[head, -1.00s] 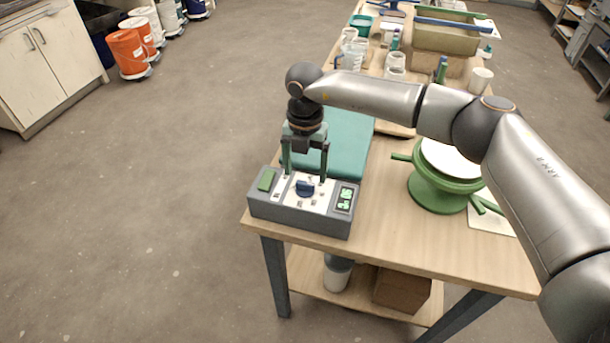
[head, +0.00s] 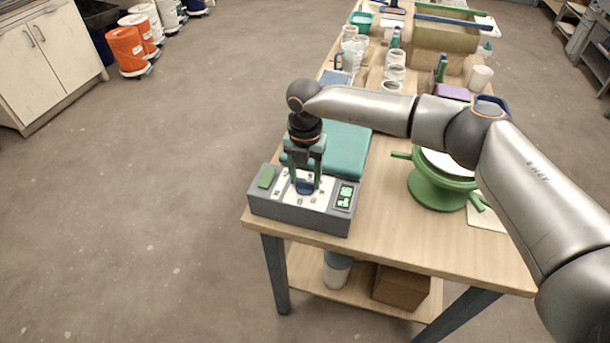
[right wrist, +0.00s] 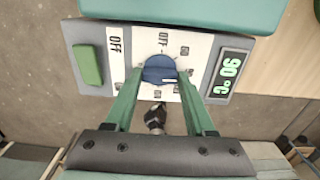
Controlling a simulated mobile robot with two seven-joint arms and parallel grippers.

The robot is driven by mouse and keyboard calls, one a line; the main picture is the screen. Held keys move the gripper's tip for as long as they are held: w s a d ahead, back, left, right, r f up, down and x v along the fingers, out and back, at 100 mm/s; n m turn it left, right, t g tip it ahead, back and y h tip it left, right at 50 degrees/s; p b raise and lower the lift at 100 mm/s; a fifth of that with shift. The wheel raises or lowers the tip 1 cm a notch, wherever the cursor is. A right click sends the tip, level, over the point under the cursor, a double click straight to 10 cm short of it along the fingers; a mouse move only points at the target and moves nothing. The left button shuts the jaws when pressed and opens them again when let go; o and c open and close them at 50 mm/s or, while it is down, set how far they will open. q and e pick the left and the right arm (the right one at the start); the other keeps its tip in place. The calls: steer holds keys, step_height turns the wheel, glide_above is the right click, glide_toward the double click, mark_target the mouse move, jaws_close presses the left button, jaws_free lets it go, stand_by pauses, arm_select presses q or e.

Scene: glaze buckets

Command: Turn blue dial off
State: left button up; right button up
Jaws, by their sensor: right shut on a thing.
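The blue dial (head: 304,188) sits in the middle of the white panel on a grey control box (head: 290,208), at the near left corner of the table. My right gripper (head: 305,184) points down over the box, its green fingers shut on the dial from both sides. In the right wrist view the blue dial (right wrist: 159,69) is between the fingertips of my right gripper (right wrist: 160,76). A short white mark on the dial points right in that view, away from the OFF label above it. My left gripper is not in view.
A green button (right wrist: 89,64) and a display with green digits (right wrist: 228,77) flank the panel. A teal slab (head: 343,150) lies just behind the box.

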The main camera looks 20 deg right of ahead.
jaws_close()
